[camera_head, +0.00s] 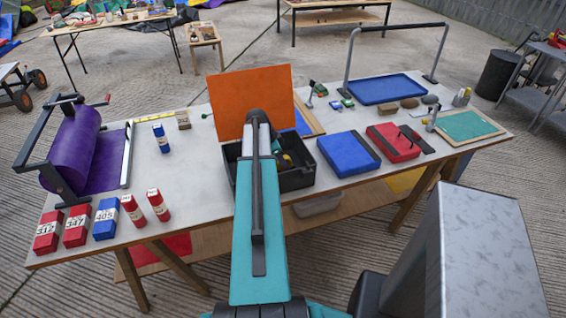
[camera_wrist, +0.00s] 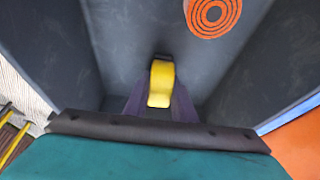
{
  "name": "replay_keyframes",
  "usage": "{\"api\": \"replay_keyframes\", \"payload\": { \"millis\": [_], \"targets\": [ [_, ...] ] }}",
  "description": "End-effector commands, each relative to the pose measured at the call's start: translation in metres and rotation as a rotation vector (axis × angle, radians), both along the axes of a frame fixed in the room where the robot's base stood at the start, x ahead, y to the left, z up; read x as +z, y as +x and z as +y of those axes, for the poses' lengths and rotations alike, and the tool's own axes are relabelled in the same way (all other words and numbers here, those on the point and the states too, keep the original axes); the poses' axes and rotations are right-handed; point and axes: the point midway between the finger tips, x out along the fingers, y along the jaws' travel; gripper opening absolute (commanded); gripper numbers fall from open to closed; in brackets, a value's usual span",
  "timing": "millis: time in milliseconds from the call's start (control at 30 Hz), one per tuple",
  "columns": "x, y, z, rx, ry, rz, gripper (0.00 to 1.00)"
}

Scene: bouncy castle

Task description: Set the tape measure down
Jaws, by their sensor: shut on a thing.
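The yellow tape measure (camera_wrist: 161,84) with a dark end is in my gripper (camera_wrist: 160,100), which is shut on it in the wrist view. They are inside the dark crate (camera_wrist: 255,75), between its side walls. I cannot tell whether the tape measure touches the crate's floor.
Orange rings (camera_wrist: 212,14) show inside the crate. An orange panel (camera_head: 248,98) stands behind the crate.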

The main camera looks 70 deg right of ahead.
Motion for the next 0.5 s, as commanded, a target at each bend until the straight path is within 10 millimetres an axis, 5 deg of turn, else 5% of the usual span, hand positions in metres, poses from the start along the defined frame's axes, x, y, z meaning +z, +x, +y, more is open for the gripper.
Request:
{"api": "replay_keyframes", "payload": {
  "millis": [100, 133, 233, 500],
  "targets": [
    [-0.0029, 0.0001, -0.0001, 0.0, 0.0, 0.0, 0.0],
    [-0.0025, 0.0001, 0.0001, 0.0, 0.0, 0.0, 0.27],
    [-0.0021, 0.0002, 0.0001, 0.0, 0.0, 0.0, 0.42],
    [-0.0019, 0.0002, 0.0, 0.0, 0.0, 0.0, 0.42]
  ]
}}
